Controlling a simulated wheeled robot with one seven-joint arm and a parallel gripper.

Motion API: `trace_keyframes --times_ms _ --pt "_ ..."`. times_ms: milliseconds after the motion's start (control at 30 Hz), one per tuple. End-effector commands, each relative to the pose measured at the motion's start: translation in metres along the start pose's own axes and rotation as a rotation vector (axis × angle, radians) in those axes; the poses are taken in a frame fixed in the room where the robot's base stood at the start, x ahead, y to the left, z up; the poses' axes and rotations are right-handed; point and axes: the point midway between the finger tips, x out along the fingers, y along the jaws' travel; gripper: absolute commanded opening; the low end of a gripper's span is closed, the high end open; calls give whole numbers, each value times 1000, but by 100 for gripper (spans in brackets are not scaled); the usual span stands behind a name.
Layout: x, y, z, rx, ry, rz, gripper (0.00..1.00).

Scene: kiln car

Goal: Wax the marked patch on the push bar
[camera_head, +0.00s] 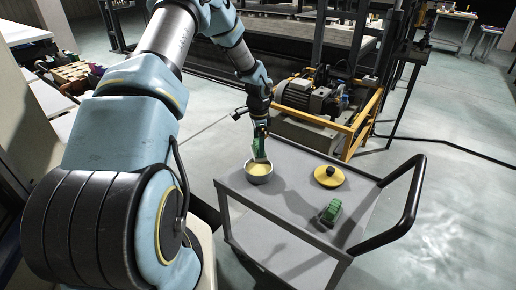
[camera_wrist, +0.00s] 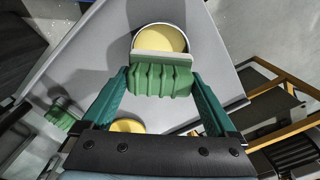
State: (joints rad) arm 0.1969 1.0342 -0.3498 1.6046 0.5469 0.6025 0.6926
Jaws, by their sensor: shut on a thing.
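My gripper (camera_head: 260,132) is shut on a green ribbed block (camera_wrist: 162,78) with a pale pad along its front edge. The block hangs upright at the far side of a round metal tin (camera_head: 260,182) of yellow wax (camera_wrist: 160,38). I cannot tell whether the pad touches the wax. The tin stands at the cart's left corner. The black push bar (camera_head: 412,205) curves out from the cart's right end, well apart from my gripper. I cannot make out a marked patch on it.
On the grey cart top (camera_head: 290,195) lie a yellow disc with a dark knob (camera_head: 329,176) and a second green block (camera_head: 331,212). A motor in a yellow frame (camera_head: 350,140) stands close behind the cart. Open floor (camera_head: 450,220) lies to the right.

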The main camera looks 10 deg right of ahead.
Motion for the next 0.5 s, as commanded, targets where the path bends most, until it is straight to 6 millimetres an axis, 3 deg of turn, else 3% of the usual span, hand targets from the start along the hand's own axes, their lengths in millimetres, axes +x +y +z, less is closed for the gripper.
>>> trace_keyframes --times_ms 500 --pt "49 0 0 3 0 0 13"
